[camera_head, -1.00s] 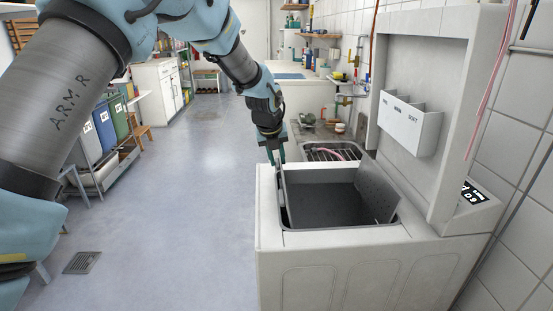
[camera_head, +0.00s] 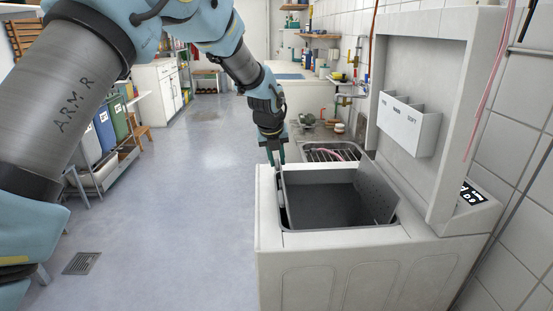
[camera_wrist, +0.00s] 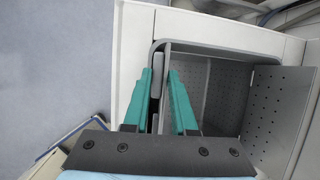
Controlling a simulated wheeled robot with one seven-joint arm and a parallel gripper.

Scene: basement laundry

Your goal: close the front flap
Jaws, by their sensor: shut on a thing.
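A white top-loading washer (camera_head: 350,272) stands with its lid (camera_head: 420,75) raised against the tiled wall. Inside its opening is a grey drum (camera_head: 325,207) with two flaps standing open. The front flap (camera_head: 291,190) is at the left side of the opening, upright. The perforated rear flap (camera_head: 376,192) leans outward at the right and also shows in the wrist view (camera_wrist: 279,108). My gripper (camera_head: 276,160) reaches down at the opening's left edge. In the wrist view, its teal fingers (camera_wrist: 159,76) are shut around a grey edge of the front flap, partly hidden between them.
A white three-compartment dispenser (camera_head: 409,126) hangs on the raised lid. A sink with a draining rack (camera_head: 333,153) lies just behind the washer.

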